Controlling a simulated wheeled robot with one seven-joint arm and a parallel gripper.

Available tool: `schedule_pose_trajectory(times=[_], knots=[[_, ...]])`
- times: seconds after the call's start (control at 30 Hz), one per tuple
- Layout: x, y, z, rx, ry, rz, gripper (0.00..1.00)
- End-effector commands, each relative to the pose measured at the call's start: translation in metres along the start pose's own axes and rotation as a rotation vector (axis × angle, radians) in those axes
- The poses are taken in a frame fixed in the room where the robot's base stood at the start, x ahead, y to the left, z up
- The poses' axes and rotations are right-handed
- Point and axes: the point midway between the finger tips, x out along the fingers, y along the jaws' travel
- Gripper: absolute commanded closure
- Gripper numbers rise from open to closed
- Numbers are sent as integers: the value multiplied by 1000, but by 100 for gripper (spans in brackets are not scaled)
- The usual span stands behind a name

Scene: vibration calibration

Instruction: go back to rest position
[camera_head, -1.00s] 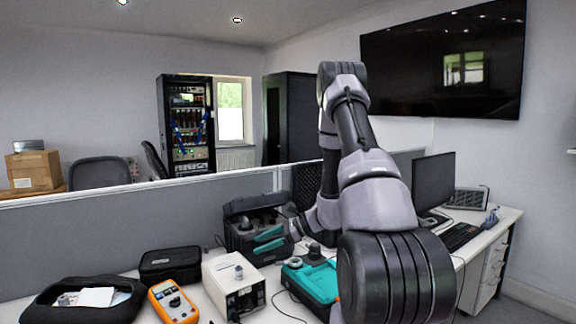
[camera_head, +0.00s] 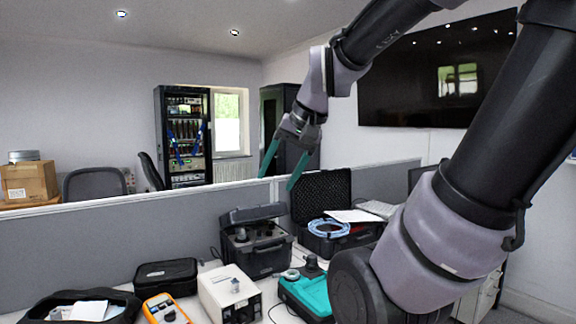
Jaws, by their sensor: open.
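My gripper (camera_head: 281,180) is raised above the desk, in front of the grey partition (camera_head: 150,228). Its two teal fingers point down and are spread apart, with nothing between them. Below it on the desk stands an open black case (camera_head: 258,258) with dark round parts inside. My arm reaches in from the right and hides the right part of the desk.
On the desk are a white box instrument (camera_head: 228,290), a teal device (camera_head: 308,292), an orange multimeter (camera_head: 163,308), a closed black case (camera_head: 166,276) and a black bag (camera_head: 80,308). Behind them an open case (camera_head: 335,238) holds a blue cable coil (camera_head: 328,228).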

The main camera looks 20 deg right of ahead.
Motion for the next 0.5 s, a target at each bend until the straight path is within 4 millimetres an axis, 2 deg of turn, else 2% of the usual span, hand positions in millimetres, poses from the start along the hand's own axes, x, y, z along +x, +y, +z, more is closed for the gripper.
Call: schedule_pose_trajectory(times=[0.1,0.2,0.5], knots=[[-20,4,5,-78,91,7,34],[-28,7,7,-108,129,13,34],[-30,8,7,-118,140,16,34]])
